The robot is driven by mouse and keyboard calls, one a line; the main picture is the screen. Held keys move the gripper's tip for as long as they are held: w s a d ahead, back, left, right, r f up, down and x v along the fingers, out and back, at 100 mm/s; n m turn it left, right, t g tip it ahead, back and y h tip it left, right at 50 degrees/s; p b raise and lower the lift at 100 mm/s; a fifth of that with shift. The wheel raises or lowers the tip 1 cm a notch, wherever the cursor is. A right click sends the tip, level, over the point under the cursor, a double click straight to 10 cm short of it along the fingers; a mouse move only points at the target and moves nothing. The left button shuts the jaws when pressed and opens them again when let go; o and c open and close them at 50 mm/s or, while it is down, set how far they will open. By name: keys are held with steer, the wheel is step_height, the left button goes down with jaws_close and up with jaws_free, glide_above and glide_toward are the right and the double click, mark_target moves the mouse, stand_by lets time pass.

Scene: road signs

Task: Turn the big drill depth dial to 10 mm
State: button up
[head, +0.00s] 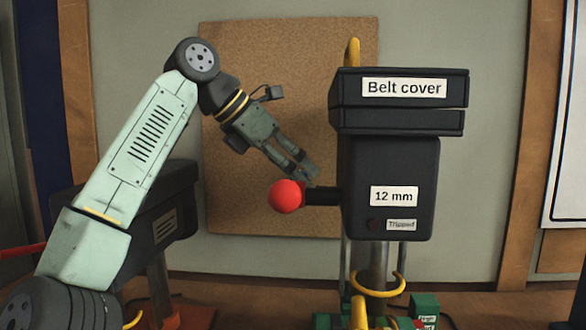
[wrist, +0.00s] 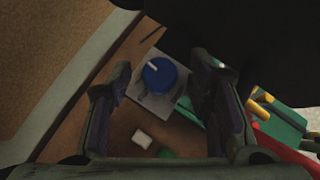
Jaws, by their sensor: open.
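The big drill (head: 388,200) stands at centre right in the head view, with a "Belt cover" label and a "12 mm" label. A blue round dial (wrist: 158,77) with a white pointer mark sits on a grey plate (wrist: 183,103) in the wrist view. Its mark points to the upper left, and I cannot read any scale. The dial does not show in the head view. My gripper (head: 308,173) is open beside the drill's red ball handle (head: 286,196). In the wrist view the dial appears between my open fingers (wrist: 162,88), apart from them and farther off.
Another dark machine (head: 165,215) stands behind my arm at the left. A yellow ring (head: 378,285) surrounds the drill's column. A cork board (head: 260,110) hangs behind.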

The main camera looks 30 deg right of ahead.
steer(key=c, duration=1.1)
jaws_close()
